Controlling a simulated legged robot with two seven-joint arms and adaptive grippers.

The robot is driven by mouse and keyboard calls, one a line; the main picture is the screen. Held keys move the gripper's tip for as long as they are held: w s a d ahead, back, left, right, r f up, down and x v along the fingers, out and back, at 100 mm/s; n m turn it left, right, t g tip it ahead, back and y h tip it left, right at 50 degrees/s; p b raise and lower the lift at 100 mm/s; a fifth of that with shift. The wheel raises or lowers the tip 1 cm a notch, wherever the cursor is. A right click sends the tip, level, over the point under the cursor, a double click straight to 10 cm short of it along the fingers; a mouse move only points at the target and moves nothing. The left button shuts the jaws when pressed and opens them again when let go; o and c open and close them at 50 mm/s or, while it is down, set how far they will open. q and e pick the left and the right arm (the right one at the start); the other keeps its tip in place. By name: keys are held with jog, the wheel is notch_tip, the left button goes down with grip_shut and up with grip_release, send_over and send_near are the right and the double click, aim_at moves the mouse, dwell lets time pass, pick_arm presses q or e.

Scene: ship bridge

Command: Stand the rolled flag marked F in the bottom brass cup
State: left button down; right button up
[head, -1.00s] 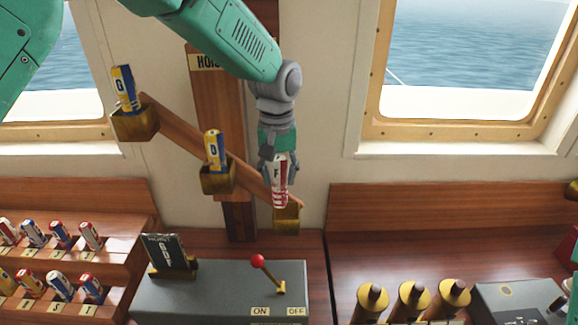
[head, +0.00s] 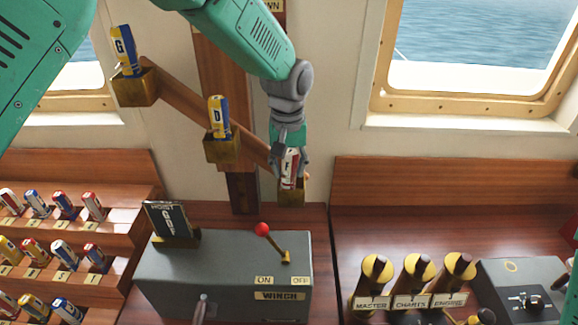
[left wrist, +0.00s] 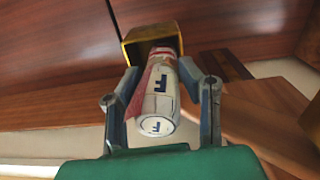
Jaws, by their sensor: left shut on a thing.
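The rolled flag marked F (head: 289,168) is white and red with a dark letter. My left gripper (head: 290,174) is shut on it and holds it roughly upright at the bottom brass cup (head: 291,198). The flag's lower end is hidden at the cup's mouth and looks to be inside it. In the left wrist view, the flag (left wrist: 158,95) lies between both fingers of the left gripper (left wrist: 163,92), its far end within the brass cup's rim (left wrist: 150,33). My right gripper is not in view.
Flags D (head: 219,116) and G (head: 124,48) stand in the higher cups on the sloping wooden bar (head: 185,98). Below is a grey winch box (head: 220,265) with a red-knobbed lever (head: 263,230).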

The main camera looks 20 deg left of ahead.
pick_arm(q)
jog(key=shift+d+r, duration=0.1)
jog(key=shift+d, duration=0.65)
jog(key=c, duration=1)
grip_release()
jog(key=shift+d, duration=0.1)
jog(key=shift+a, duration=0.6)
jog(key=shift+a+r, duration=0.25)
jog(key=shift+r, duration=0.05)
jog(key=r, duration=0.3)
jog(key=d+r, duration=0.1)
jog(key=r, duration=0.6)
jog(key=shift+d+r, duration=0.15)
jog(key=shift+r, duration=0.4)
jog(key=shift+a, duration=0.7)
